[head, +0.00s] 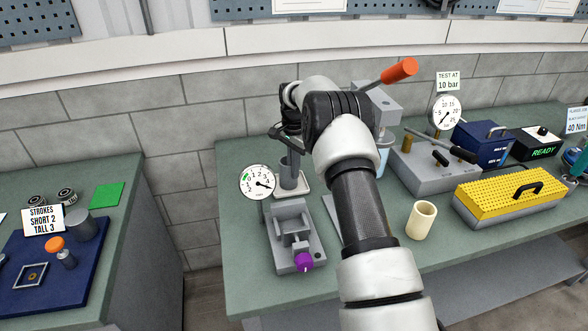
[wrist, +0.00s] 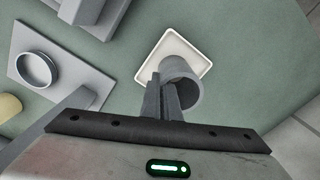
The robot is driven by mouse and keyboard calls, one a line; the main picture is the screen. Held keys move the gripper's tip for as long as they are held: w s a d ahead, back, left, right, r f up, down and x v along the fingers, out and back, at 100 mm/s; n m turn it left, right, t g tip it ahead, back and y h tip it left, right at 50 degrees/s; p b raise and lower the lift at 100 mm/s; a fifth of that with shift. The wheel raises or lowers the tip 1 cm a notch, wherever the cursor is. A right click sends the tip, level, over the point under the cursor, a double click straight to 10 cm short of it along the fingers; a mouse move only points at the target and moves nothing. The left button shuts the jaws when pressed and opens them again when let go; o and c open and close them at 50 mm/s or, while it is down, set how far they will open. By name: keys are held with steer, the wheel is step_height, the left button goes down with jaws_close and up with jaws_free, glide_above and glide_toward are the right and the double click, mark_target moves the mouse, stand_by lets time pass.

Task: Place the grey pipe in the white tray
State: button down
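The grey pipe (head: 291,168) is upright at the white tray (head: 304,189) in the head view, with its lower end within the tray's outline. I cannot tell whether the pipe's base touches the tray floor. My gripper (wrist: 162,88) has its fingers close together at the pipe's left edge, apparently shut on its wall. The fingertips partly hide the pipe. In the head view my gripper (head: 287,140) is just above the pipe, partly hidden by my arm.
A dial gauge (head: 258,182) stands left of the tray. A grey fixture with a purple knob (head: 303,261) is in front. A grey press with an orange handle (head: 399,71) stands to the right, beyond my arm. A cream cup (head: 421,220) and a yellow perforated box (head: 508,196) stand further right.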

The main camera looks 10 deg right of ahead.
steer(key=shift+f, duration=0.15)
steer(key=c, duration=2)
jaws_free()
